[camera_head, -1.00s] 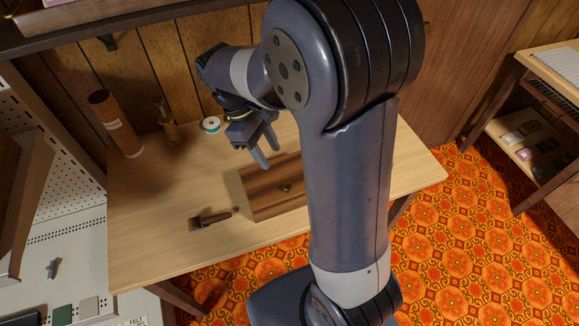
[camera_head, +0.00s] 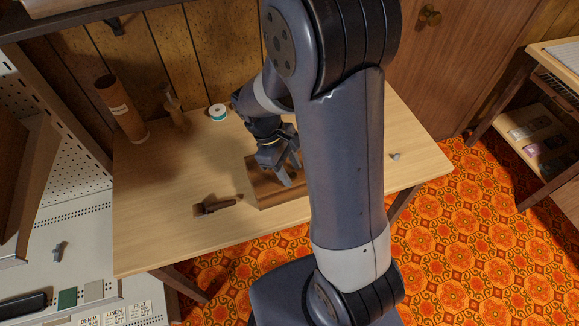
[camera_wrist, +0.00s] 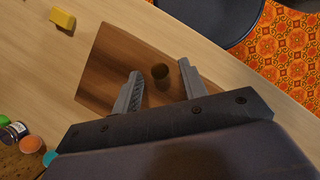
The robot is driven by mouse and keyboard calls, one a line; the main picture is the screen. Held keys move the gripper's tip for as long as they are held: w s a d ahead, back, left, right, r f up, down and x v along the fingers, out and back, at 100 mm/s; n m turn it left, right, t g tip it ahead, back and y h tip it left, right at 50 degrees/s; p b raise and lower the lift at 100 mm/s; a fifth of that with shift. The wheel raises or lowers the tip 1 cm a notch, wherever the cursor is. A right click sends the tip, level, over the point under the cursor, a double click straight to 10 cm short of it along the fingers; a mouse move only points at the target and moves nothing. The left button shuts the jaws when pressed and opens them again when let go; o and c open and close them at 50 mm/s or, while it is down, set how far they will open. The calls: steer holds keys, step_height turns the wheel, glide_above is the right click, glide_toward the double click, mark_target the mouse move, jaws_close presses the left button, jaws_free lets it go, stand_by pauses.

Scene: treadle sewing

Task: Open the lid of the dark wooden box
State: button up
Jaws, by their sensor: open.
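The dark wooden box (camera_head: 258,190) lies on the light wooden table (camera_head: 180,240), its right side hidden behind my arm in the head view. In the wrist view the box (camera_wrist: 107,62) shows a flat brown top, which looks shut, with a small round dark knob-like spot (camera_wrist: 160,72). My gripper (camera_head: 291,174) is open above the box. In the wrist view its fingers (camera_wrist: 160,68) stand apart on either side of the round spot, holding nothing. I cannot tell how far above the lid the fingertips are.
A brush-like tool (camera_head: 216,206) lies left of the box. A brown tube (camera_head: 122,108), a wooden item (camera_head: 175,108) and a teal-and-white spool (camera_head: 217,112) stand at the back. A yellow block (camera_wrist: 62,18) lies near the box. The table's front left is clear.

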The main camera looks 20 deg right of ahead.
steer(key=shift+c, duration=0.5)
jaws_close()
